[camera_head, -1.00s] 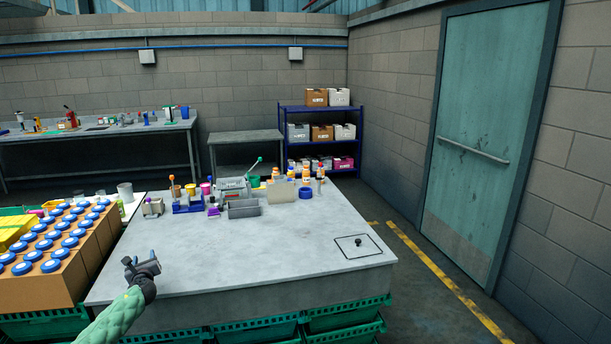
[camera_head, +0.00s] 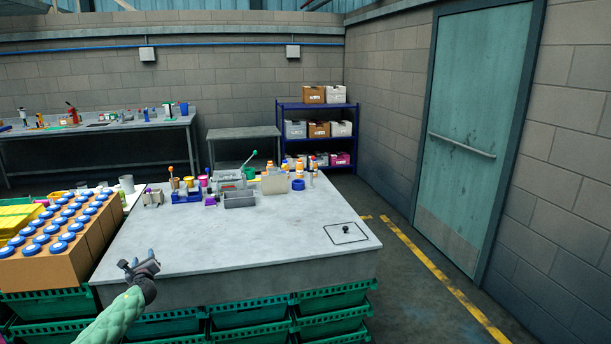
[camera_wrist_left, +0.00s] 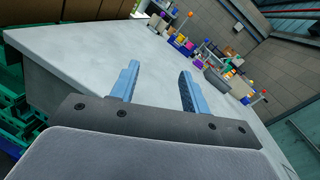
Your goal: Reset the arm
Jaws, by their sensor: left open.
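My left gripper (camera_head: 139,262) is over the near left edge of the grey worktable (camera_head: 240,243) in the head view, with its green-sleeved arm coming in from the bottom left. In the left wrist view its two blue fingers (camera_wrist_left: 158,88) stand apart with nothing between them. The fingers point across the bare tabletop. My right gripper is not in view.
Blue-lidded jars (camera_head: 60,247) in a cardboard box stand at the left. A grey metal bin (camera_head: 240,199), bottles and tools line the table's back edge. Green crates (camera_head: 250,311) sit underneath. The table's middle is clear. A blue shelf (camera_head: 318,139) stands behind.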

